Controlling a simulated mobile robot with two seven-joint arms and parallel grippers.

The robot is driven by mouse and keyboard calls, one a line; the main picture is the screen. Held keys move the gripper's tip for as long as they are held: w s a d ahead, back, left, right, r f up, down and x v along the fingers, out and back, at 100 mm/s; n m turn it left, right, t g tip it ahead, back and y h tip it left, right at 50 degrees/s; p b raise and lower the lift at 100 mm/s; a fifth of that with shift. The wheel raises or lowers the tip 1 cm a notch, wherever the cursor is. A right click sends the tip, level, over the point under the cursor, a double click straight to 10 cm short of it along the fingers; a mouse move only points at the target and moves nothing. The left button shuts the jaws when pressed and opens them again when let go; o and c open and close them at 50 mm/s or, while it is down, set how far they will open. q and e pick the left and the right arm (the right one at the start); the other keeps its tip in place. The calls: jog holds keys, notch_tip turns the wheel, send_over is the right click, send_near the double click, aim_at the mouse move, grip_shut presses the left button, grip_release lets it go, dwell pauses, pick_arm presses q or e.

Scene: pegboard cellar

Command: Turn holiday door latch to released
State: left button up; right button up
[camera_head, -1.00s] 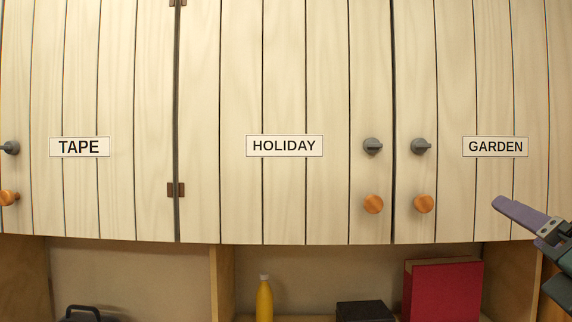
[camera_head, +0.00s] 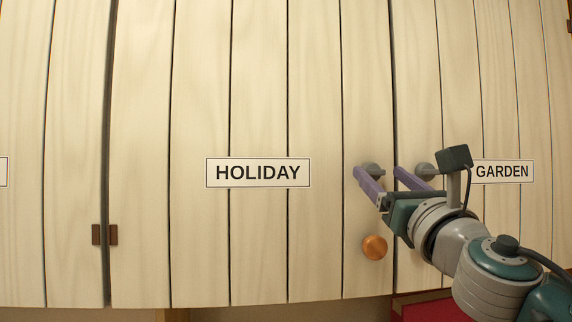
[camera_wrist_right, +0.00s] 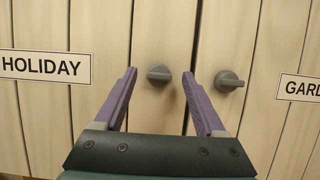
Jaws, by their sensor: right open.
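The holiday door (camera_head: 259,230) is pale planked wood with a HOLIDAY label. Its grey latch (camera_head: 376,168) sits near the right edge, partly hidden by a finger in the head view. In the right wrist view the latch (camera_wrist_right: 159,74) has its handle lying about level. My right gripper (camera_head: 380,173) is open and empty, with purple fingers pointing at the door. In the right wrist view the latch shows between the spread fingertips (camera_wrist_right: 161,76); I cannot tell how far short of it they are. My left gripper is not in view.
The garden door's similar grey latch (camera_wrist_right: 228,80) is just right of my right finger in the wrist view. The holiday door's round orange knob (camera_head: 375,247) is below its latch. A red object (camera_head: 415,304) shows below the cabinet.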

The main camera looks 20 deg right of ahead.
jog(key=shift+x, duration=0.8)
jog(key=shift+f, duration=0.1)
grip_shut()
